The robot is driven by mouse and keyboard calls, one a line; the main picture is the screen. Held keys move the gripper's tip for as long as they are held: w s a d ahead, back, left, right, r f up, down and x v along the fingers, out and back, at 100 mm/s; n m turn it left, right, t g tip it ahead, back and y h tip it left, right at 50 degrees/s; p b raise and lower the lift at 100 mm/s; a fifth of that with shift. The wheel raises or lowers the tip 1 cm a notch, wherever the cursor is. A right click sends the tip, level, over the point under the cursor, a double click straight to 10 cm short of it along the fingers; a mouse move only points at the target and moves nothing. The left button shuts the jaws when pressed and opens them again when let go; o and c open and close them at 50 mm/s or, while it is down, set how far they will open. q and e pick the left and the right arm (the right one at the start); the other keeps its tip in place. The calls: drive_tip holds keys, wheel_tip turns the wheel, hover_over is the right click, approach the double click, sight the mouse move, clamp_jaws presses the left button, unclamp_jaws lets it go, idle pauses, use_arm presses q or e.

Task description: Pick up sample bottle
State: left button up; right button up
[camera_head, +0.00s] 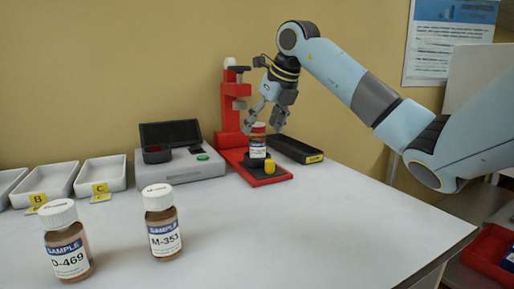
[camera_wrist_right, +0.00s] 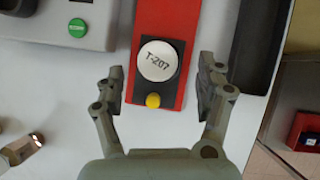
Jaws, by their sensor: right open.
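A sample bottle with a white cap marked T-207 (camera_wrist_right: 157,61) stands on the dark pad of a red stand. In the head view this bottle (camera_head: 257,141) shows its label and a reddish upper part. My right gripper (camera_head: 263,123) is above it, fingers pointing down. In the right wrist view the right gripper (camera_wrist_right: 160,90) is open and empty, its fingers spread to either side of the bottle, apart from it. My left gripper is not in view.
The red stand (camera_head: 231,110) rises behind the T-207 bottle, with a yellow knob (camera_head: 269,167) in front. A grey device (camera_head: 180,168) with a green button is to the left. A black tray (camera_head: 295,150) lies right. White trays (camera_head: 101,174) line the left. The table's front right is clear.

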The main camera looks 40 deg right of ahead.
sight(259, 136)
drive_tip(key=x, duration=0.4)
drive_tip(key=shift+s+a+f, duration=0.15)
drive_tip(key=shift+f, duration=0.25)
drive_tip(key=shift+w+f, duration=0.25)
drive_tip(key=shift+f, duration=0.05)
drive_tip(key=shift+r, duration=0.1)
drive_tip(key=c, duration=1.4)
